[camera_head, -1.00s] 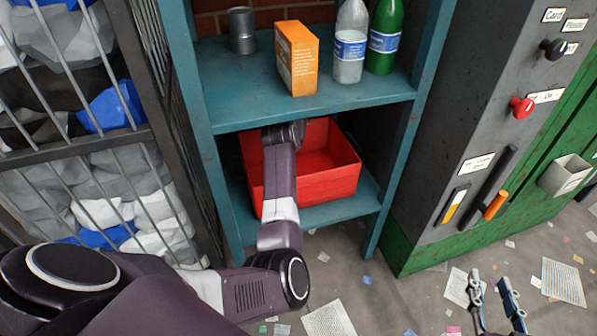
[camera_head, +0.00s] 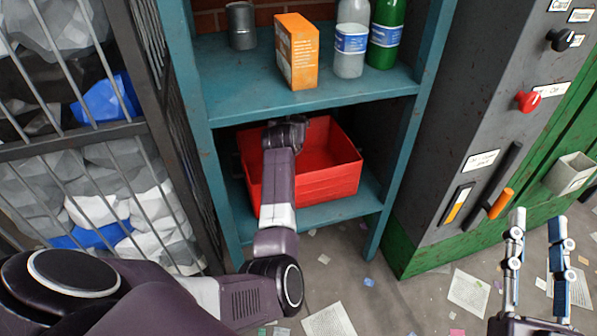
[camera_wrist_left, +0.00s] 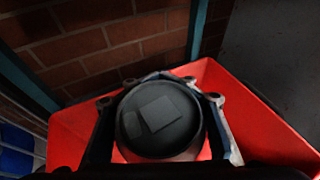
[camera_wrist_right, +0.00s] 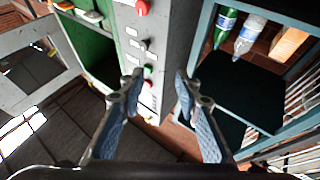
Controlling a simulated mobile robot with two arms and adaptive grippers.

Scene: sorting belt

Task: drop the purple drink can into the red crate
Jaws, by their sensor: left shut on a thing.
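The red crate (camera_head: 325,183) sits on the lower shelf of the teal rack; it also fills much of the left wrist view (camera_wrist_left: 262,135). My left gripper (camera_wrist_left: 160,98) is shut on a can (camera_wrist_left: 160,125), whose dark round end faces the wrist camera. The crate's red walls show around the can, so it is over or inside the crate; I cannot tell how high. The can's purple side is hidden. In the head view my left wrist hides the fingers and can. My right gripper (camera_head: 537,225) is open and empty, right of the rack.
The upper shelf (camera_head: 245,88) holds a grey tin (camera_head: 241,27), an orange box (camera_head: 297,52) and two bottles, just above my left arm. A barred cage (camera_head: 85,140) stands left, a grey-green machine (camera_head: 455,130) right. Litter lies on the floor.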

